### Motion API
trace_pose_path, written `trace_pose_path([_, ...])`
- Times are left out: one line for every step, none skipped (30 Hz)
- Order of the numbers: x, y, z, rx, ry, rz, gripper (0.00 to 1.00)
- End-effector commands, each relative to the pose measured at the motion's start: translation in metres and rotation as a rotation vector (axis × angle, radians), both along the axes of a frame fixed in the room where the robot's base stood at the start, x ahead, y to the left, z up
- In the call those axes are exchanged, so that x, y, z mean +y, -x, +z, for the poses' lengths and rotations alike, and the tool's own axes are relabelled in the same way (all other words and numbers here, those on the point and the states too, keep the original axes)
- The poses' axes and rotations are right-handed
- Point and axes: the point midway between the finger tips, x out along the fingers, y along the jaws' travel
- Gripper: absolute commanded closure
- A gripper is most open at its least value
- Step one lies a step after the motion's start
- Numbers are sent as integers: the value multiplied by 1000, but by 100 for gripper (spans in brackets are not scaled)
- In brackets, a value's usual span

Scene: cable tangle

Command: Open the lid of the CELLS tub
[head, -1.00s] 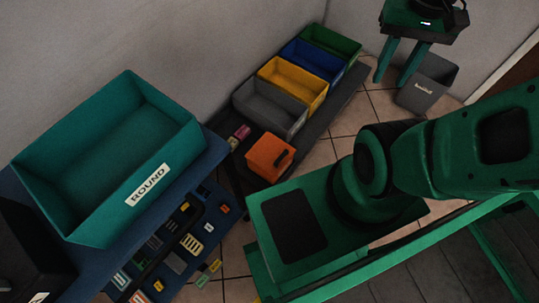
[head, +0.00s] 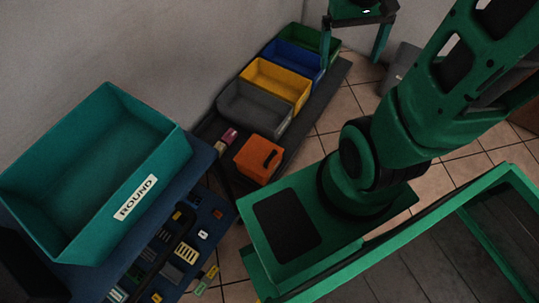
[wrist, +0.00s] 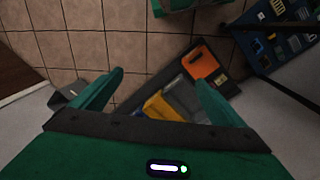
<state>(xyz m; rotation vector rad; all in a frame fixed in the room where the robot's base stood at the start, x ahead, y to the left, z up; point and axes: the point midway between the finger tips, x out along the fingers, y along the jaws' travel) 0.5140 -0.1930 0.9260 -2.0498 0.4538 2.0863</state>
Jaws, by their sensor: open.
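No tub with a readable CELLS label shows. An orange box with a closed top and a dark handle (head: 258,158) sits at the near end of a dark low shelf; no lettering on it is legible. It also shows in the wrist view (wrist: 203,63), beyond the right finger. My gripper (head: 352,58) is at the top of the head view, above the floor and partly cut off by the frame edge. In the wrist view its two green fingers (wrist: 160,80) are wide apart with nothing between them. It is well away from the orange box.
Open grey (head: 255,108), yellow (head: 275,84), blue (head: 294,62) and green bins line the shelf by the wall. A teal ROUND tub (head: 60,215) stands left on a blue surface. A grey bin (head: 398,68) stands on the tiled floor, partly behind my arm.

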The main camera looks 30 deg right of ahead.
Motion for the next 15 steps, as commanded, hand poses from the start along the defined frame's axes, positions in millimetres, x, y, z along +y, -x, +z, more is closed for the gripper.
trace_pose_path([-1, -13, -11, 13, 7, 29, 6])
trace_pose_path([-1, -20, -17, 14, 12, 47, 6])
trace_pose_path([-2, -30, -26, 18, 18, 73, 6])
trace_pose_path([-2, -37, -32, 20, 21, 91, 6])
trace_pose_path([-2, -44, -39, 23, 26, 109, 6])
trace_pose_path([-2, -54, -48, 26, 30, 134, 6])
trace_pose_path([-2, -61, -56, 27, 34, 153, 6])
trace_pose_path([-1, -67, -63, 29, 36, 171, 6])
trace_pose_path([0, -76, -73, 33, 39, 195, 6])
trace_pose_path([1, -82, -81, 33, 42, 215, 6])
trace_pose_path([2, -88, -89, 35, 43, 234, 6])
trace_pose_path([4, -96, -101, 37, 44, 258, 6])
trace_pose_path([5, -102, -109, 40, 46, 277, 6])
trace_pose_path([6, -107, -118, 40, 47, 295, 6])
trace_pose_path([8, -115, -130, 42, 47, 320, 6])
